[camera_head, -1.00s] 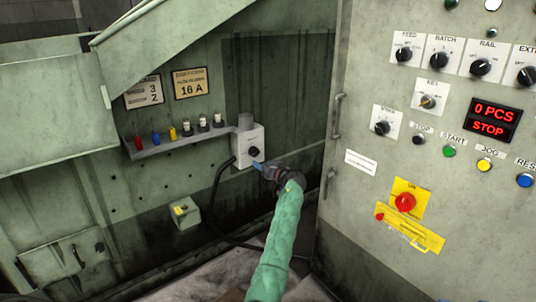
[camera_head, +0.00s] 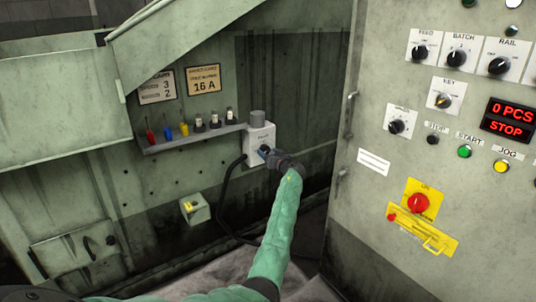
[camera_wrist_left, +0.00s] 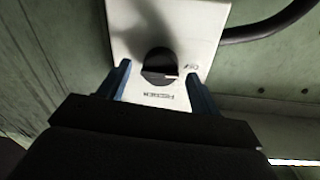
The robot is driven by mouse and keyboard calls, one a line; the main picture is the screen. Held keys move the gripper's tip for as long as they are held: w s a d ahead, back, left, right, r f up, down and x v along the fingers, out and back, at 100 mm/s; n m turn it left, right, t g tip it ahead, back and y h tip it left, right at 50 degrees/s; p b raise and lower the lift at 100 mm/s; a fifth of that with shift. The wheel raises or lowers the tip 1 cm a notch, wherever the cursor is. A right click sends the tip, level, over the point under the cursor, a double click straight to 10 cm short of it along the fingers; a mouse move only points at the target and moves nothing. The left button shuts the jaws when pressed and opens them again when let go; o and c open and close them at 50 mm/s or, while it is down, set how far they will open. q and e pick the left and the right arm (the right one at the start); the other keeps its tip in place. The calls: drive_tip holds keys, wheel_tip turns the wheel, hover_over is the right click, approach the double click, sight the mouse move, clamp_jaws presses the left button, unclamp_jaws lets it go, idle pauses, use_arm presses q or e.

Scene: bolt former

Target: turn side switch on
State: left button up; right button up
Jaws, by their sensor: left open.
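The side switch is a black round knob (camera_wrist_left: 160,67) on a white box (camera_head: 260,138) fixed to the green machine wall. My left gripper (camera_head: 267,153) reaches the front of the box. In the left wrist view its two blue fingers (camera_wrist_left: 160,83) are open, one on each side of the knob, with gaps between. In the head view the gripper partly hides the knob. My right gripper is not in view.
A shelf (camera_head: 190,139) with several coloured items runs left of the box. A black cable (camera_head: 222,195) hangs from the box. A small box with a yellow top (camera_head: 195,208) sits lower left. A control cabinet (camera_head: 380,240) with a red STOP display (camera_head: 509,119) stands on the right.

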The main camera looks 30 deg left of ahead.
use_arm(q)
drive_tip(key=shift+w+a, duration=0.2)
drive_tip(key=shift+a, duration=0.25)
drive_tip(key=c, duration=0.9)
drive_tip(key=shift+c, duration=0.2)
